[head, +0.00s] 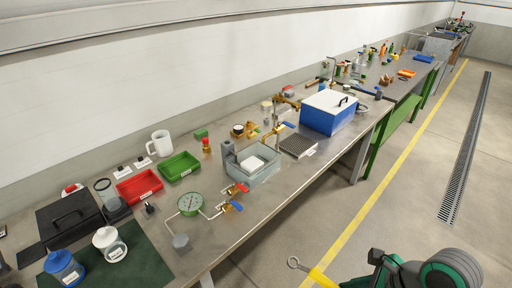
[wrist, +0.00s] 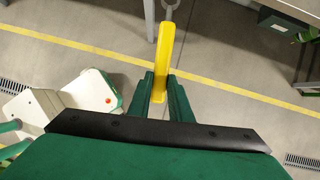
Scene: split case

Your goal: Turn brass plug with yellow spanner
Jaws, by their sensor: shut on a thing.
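The yellow spanner (wrist: 164,50) is held between the two dark green fingers of my gripper (wrist: 164,82) in the wrist view. It points away from the gripper, and its grey metal end reaches the top edge of that view. In the head view the spanner (head: 321,278) shows at the bottom, with a grey ring end at its left tip. My gripper is over the floor, to the right of the bench and clear of it. Several small brass fittings (head: 251,130) stand on the bench; I cannot tell which is the brass plug.
The long steel bench (head: 250,210) runs along the wall.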

